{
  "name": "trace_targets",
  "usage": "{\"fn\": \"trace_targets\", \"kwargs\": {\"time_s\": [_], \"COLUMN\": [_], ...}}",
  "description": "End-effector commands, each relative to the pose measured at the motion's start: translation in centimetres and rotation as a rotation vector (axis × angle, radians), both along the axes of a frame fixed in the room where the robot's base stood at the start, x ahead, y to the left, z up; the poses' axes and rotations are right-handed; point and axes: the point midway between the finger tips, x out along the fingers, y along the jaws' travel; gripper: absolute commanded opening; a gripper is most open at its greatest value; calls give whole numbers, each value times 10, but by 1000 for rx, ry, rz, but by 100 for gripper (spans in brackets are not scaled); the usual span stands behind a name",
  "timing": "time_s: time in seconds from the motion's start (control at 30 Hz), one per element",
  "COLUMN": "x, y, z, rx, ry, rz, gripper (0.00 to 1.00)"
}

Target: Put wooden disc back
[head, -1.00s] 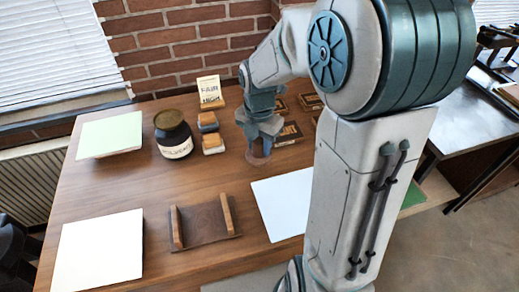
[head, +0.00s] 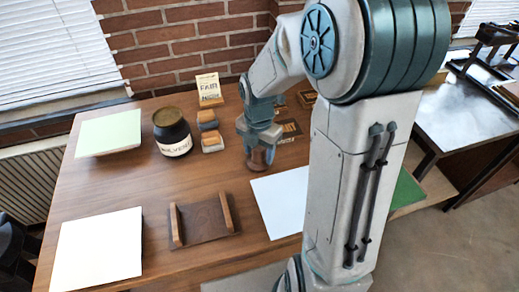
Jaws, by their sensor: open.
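My gripper (head: 259,147) is open and points down at the table's middle, right of the small blocks. A reddish-brown round piece (head: 261,159), which looks like the wooden disc, shows right at its fingertips. The fingers partly cover it, and I cannot tell whether they touch it. A dark wooden holder (head: 205,219) with two upright side pieces stands on the table at the front, left of and nearer than my gripper. Its middle looks empty.
A solvent jar (head: 172,132), small blocks (head: 209,131) and a lettered card (head: 210,90) stand left of and behind my gripper. Bare wooden table (head: 190,180) lies between jar and holder.

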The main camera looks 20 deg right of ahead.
Motion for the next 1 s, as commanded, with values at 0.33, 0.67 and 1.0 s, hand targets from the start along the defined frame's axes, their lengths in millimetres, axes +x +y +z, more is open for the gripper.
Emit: {"fn": "trace_targets", "kwargs": {"time_s": [0.33, 0.67, 1.0], "x": [1, 1, -13], "y": [0, 0, 1], "z": [48, 110, 127], "rx": [0, 0, -10], "ry": [-6, -3, -23], "rz": [-1, 0, -190], "gripper": [55, 55, 55]}}
